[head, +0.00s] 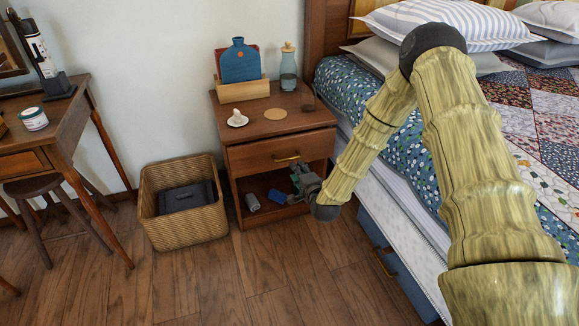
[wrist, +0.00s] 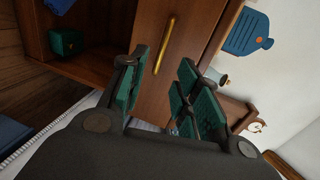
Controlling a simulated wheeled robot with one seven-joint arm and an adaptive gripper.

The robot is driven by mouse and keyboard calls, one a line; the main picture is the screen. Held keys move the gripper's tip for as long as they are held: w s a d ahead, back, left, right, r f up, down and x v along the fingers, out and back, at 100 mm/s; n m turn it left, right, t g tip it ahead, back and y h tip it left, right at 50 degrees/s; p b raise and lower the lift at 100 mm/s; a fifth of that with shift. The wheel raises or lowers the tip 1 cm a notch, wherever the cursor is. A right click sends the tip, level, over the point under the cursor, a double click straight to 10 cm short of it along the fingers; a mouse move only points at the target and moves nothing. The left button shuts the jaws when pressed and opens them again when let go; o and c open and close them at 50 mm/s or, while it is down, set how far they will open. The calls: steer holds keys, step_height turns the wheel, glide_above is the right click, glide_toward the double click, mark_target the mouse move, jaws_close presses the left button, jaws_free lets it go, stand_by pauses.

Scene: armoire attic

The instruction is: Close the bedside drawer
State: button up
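The bedside drawer (head: 262,158) is in the upper part of the wooden nightstand (head: 225,118), with a brass handle (head: 287,157) on its front. How far its front stands out from the nightstand is hard to tell. My gripper (head: 304,182) is just below and right of the handle, in front of the open shelf. In the wrist view my gripper (wrist: 160,100) has its teal finger pads spread apart with nothing between them. The drawer front (wrist: 183,50) and brass handle (wrist: 164,45) show beyond the fingertips. Whether the fingers touch the drawer cannot be told.
A grey item (head: 252,202) and a blue item (head: 277,196) lie on the lower shelf. A wicker basket (head: 184,232) stands left of the nightstand. The bed (head: 402,210) is close on the right. A bottle (head: 288,72) stands on top. Floor in front is clear.

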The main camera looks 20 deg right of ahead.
mark_target(290, 159)
steer(key=b+x, duration=0.2)
steer(key=x, duration=0.9)
steer(key=shift+r, duration=0.1)
steer(key=shift+c, duration=0.2)
steer(key=shift+s, duration=0.1)
jaws_close()
